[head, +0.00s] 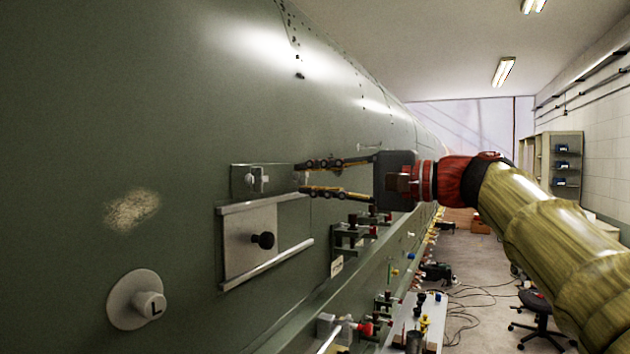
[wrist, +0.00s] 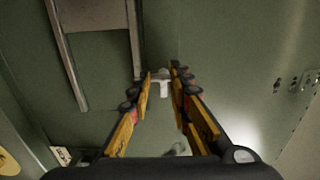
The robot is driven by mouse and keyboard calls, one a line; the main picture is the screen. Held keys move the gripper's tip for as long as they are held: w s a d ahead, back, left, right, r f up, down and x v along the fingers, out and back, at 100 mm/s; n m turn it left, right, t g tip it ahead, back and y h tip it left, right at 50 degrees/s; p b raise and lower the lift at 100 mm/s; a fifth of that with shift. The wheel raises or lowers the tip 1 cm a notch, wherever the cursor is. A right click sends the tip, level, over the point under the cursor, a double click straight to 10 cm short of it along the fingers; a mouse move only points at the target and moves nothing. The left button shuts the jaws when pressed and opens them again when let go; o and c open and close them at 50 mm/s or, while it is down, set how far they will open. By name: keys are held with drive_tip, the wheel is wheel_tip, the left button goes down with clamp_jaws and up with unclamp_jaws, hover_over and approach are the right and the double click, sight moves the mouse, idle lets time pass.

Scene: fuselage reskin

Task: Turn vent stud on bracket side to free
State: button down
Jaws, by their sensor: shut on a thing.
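My gripper (head: 299,178) reaches in from the right to the green fuselage skin, one finger above the other. In the wrist view its fingertips (wrist: 161,75) are closed in around a small pale T-shaped stud (wrist: 165,88), which I take as the vent stud. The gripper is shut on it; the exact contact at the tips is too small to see. In the head view the fingers largely hide the stud. Left of the fingertips, a small plate (head: 240,182) carries a pale latch-like fitting (head: 262,181).
Below that plate is a panel (head: 240,228) with a black knob (head: 263,240) between two rails. A round knob marked L (head: 150,305) is at lower left. Clamp-like fixtures (head: 352,235) stick out below my gripper. A stool (head: 543,310) and cables are on the floor.

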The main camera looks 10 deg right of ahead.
drive_tip(key=shift+s+r, duration=0.2)
drive_tip(key=shift+r, duration=0.5)
drive_tip(key=c, duration=2.1)
unclamp_jaws()
drive_tip(key=o, duration=0.6)
drive_tip(key=shift+w+f, duration=0.1)
drive_tip(key=shift+f, duration=0.25)
drive_tip(key=shift+o, duration=0.2)
drive_tip(key=shift+w+f, duration=0.1)
drive_tip(key=shift+d, duration=0.1)
drive_tip(key=v, duration=1.2)
